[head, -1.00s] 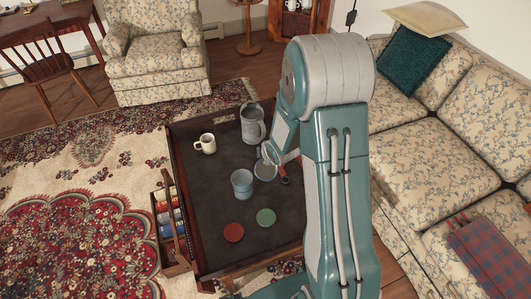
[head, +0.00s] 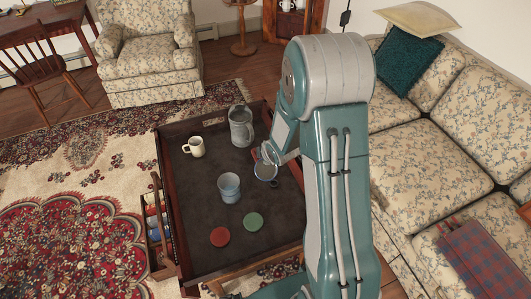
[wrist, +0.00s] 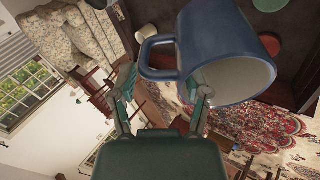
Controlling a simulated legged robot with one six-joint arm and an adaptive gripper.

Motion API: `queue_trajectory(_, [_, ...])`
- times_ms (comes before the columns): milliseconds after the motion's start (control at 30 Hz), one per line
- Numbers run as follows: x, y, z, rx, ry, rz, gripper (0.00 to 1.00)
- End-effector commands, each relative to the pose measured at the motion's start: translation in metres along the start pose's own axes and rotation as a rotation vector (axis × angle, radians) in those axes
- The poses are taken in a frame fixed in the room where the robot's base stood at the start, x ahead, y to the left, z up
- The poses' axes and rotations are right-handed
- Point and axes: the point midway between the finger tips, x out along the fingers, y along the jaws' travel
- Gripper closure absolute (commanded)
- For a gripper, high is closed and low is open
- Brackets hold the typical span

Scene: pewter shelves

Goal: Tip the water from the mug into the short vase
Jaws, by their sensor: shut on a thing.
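A blue mug with a pale inside (head: 264,173) hangs from my gripper (head: 268,155) above the dark tray table, just right of a light blue-grey short vase (head: 229,190). The vase stands upright and apart from the mug. In the wrist view the mug (wrist: 222,48) is large, and my gripper's fingers (wrist: 163,85) are shut around its handle. The mug's open mouth points to the lower right of that view. Its pale inside shows partly; I cannot tell how much water is in it. The vase's contents are not clear.
A grey pitcher (head: 241,126) and a cream mug (head: 194,147) stand behind the vase. Red (head: 220,236) and green (head: 253,222) coasters lie in front. The tray table (head: 195,195) has raised edges. A sofa (head: 440,150) is at the right.

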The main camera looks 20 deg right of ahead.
Motion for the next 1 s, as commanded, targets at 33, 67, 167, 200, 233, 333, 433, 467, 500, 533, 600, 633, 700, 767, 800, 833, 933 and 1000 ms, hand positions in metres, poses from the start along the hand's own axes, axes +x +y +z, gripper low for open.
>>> queue_trajectory(33, [0.0, 0.001, -0.001, -0.001, 0.0, 0.001, 0.99])
queue_trajectory(67, [0.0, 0.001, -0.001, -0.001, 0.0, 0.002, 0.99])
queue_trajectory(167, [0.0, 0.001, -0.001, -0.001, 0.0, 0.001, 0.99])
queue_trajectory(200, [0.0, 0.001, -0.001, -0.001, 0.0, 0.001, 0.99])
queue_trajectory(233, [0.0, 0.001, 0.0, 0.0, 0.001, 0.001, 0.99])
queue_trajectory(333, [0.003, 0.002, -0.001, 0.001, 0.0, -0.001, 0.99])
queue_trajectory(433, [0.006, 0.003, -0.001, 0.004, -0.001, -0.003, 0.99])
queue_trajectory(467, [0.007, 0.004, -0.002, 0.004, -0.001, -0.004, 0.99])
queue_trajectory(500, [0.008, 0.004, -0.002, 0.005, -0.001, -0.004, 0.99])
queue_trajectory(533, [0.009, 0.005, -0.002, 0.006, -0.001, -0.005, 0.99])
queue_trajectory(600, [0.012, 0.006, -0.003, 0.008, -0.002, -0.006, 0.99])
queue_trajectory(633, [0.014, 0.007, -0.003, 0.009, -0.002, -0.007, 0.99])
queue_trajectory(700, [0.018, 0.009, -0.004, 0.011, -0.003, -0.01, 0.99])
queue_trajectory(767, [0.021, 0.01, -0.004, 0.015, -0.004, -0.013, 0.99])
queue_trajectory(800, [0.024, 0.012, -0.005, 0.017, -0.005, -0.014, 0.99])
queue_trajectory(833, [0.026, 0.013, -0.005, 0.019, -0.005, -0.015, 0.99])
queue_trajectory(933, [0.036, 0.017, -0.007, 0.025, -0.008, -0.021, 0.99])
queue_trajectory(1000, [0.043, 0.02, -0.009, 0.031, -0.01, -0.026, 0.99])
